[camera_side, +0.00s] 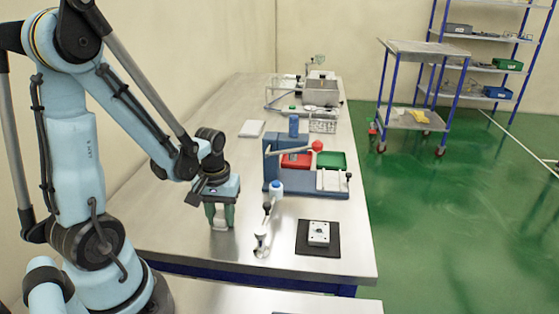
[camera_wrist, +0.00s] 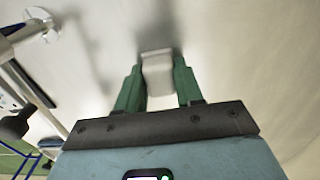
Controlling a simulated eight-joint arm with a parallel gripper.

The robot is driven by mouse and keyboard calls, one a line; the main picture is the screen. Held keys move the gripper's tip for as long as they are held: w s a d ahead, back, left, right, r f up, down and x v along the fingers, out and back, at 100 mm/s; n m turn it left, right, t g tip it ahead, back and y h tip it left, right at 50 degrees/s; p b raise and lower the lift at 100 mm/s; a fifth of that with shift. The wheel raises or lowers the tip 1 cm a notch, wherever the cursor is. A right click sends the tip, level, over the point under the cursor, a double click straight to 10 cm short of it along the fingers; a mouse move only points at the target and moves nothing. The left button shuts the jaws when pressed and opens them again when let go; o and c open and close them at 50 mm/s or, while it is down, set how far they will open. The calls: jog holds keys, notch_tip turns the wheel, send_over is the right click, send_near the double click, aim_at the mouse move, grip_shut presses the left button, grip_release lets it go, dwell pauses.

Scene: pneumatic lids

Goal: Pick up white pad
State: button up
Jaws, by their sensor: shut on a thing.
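The white pad (camera_wrist: 158,76) is between the two green fingers of my gripper (camera_wrist: 158,88) in the wrist view. The fingers are shut on it from both sides. In the side view my gripper (camera_side: 220,218) points down at the metal table, left of the small stand with a blue-topped part. Only a little of the white pad (camera_side: 219,221) shows there between the fingers. I cannot tell whether it touches the table or is just above it.
A small stand (camera_side: 266,225) with a blue top is close to the right of my gripper. A blue fixture (camera_side: 270,170) with red and green trays and a red-knobbed lever is behind. A white block sits on a black mat (camera_side: 303,247). A flat white stack (camera_side: 252,128) lies further back.

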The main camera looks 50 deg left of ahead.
aim_at(220, 214)
jog(key=shift+r, duration=0.1)
jog(key=shift+r, duration=0.75)
notch_tip(220, 214, up, 2)
jog(key=shift+r, duration=0.2)
jog(key=s+d+r, duration=0.1)
jog(key=d+r, duration=0.6)
jog(key=d, duration=0.4)
jog(key=shift+s+d, duration=0.2)
jog(key=shift+d, duration=0.1)
